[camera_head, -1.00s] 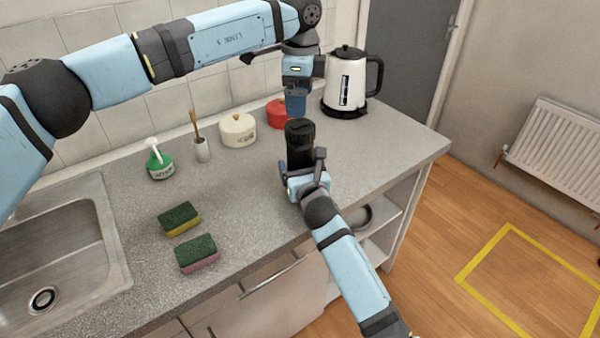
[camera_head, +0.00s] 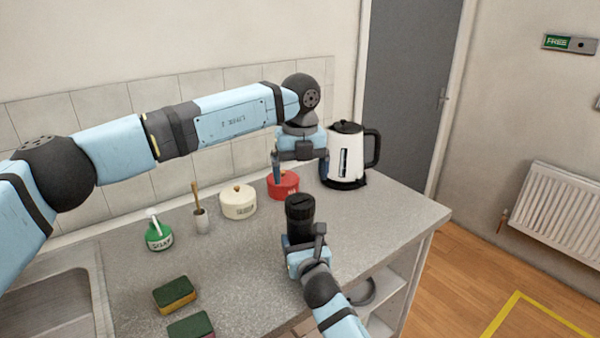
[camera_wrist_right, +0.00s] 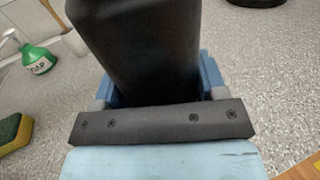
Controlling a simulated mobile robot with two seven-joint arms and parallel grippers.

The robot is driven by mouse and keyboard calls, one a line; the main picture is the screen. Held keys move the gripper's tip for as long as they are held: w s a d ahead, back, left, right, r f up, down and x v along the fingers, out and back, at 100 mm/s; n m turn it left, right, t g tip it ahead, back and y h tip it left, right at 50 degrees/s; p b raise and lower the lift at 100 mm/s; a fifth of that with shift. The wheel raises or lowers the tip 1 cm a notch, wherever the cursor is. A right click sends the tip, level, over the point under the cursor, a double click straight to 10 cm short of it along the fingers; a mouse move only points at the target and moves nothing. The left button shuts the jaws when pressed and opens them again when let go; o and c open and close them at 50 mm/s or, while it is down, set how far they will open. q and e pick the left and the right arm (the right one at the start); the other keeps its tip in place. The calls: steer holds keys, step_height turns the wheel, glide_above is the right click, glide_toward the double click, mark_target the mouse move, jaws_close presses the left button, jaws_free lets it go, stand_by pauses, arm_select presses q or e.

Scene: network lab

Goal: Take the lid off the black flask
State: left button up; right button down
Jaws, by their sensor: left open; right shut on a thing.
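The black flask (camera_head: 300,228) stands upright near the front of the counter. Its dark lid (camera_head: 300,203) sits on top. My right gripper (camera_head: 306,246) is shut around the flask's body from the front; the flask also fills the middle of the right wrist view (camera_wrist_right: 140,45), where its top is out of frame. My left gripper (camera_head: 300,172) is open and empty, pointing down above the lid, with a gap between. One finger shows clearly at its left side; the other is harder to make out.
A red pot (camera_head: 283,187) stands behind the flask, with a white kettle (camera_head: 344,160) behind to the right. A cream pot (camera_head: 238,203), a brush holder (camera_head: 202,222), a green bottle (camera_head: 159,236) and sponges (camera_head: 174,294) are left. The counter right of the flask is clear.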

mark_target(300, 200)
arm_select(q)
steer(key=m, duration=1.5)
steer(key=shift+m, duration=0.3)
steer(key=m, duration=0.6)
steer(key=shift+m, duration=0.3)
steer(key=m, duration=2.2)
steer(key=shift+m, duration=0.3)
steer(key=shift+f, duration=4)
